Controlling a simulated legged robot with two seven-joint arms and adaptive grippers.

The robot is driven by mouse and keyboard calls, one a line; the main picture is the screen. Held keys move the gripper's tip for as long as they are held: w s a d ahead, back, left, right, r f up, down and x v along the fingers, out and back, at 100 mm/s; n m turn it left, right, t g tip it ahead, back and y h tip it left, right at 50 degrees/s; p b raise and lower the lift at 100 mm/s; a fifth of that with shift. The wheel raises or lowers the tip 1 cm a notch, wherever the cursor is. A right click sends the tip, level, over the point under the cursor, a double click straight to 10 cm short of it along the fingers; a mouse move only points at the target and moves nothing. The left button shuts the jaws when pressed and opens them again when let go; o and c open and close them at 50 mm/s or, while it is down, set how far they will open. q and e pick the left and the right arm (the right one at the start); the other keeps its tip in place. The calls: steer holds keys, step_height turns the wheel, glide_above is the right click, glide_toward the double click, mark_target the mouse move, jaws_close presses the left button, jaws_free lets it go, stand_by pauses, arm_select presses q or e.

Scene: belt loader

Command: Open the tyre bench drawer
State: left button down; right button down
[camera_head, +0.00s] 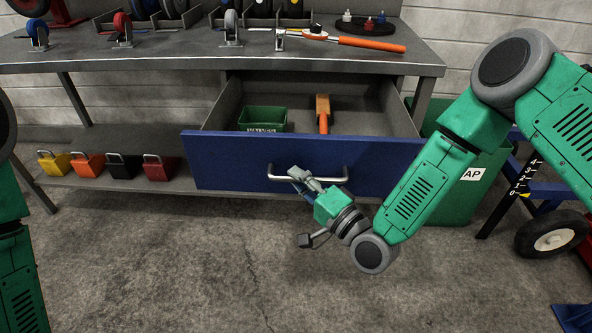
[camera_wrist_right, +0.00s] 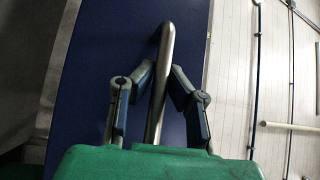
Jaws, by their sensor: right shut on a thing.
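The tyre bench drawer (camera_head: 240,161) has a blue front and stands pulled out from under the bench top, its inside showing. Its metal bar handle (camera_head: 330,181) runs across the front; it also shows in the wrist view (camera_wrist_right: 161,90) between my fingers. My right gripper (camera_head: 303,181) is at the left part of the handle, shut on it. In the right wrist view my right gripper (camera_wrist_right: 162,76) has one finger on each side of the bar. My left arm shows at the left edge, but its gripper is out of view.
A green bin (camera_head: 262,119) and an orange-handled mallet (camera_head: 323,112) lie in the drawer. The bench top (camera_head: 200,57) carries casters and a torque wrench (camera_head: 358,43). Several coloured padlocks (camera_head: 90,166) sit on the lower shelf. A green container (camera_head: 462,205) stands at right. The floor in front is clear.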

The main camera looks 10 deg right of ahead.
steer(key=shift+s+d+f, duration=0.1)
steer(key=shift+d+f, duration=0.1)
steer(key=shift+f, duration=0.15)
steer(key=c, duration=1.6)
jaws_free()
steer(key=shift+o, duration=0.2)
steer(key=shift+d+r, duration=0.1)
steer(key=shift+s+d, duration=0.1)
steer(key=shift+s, duration=0.15)
steer(key=v, duration=1.1)
steer(key=shift+s+d, duration=0.1)
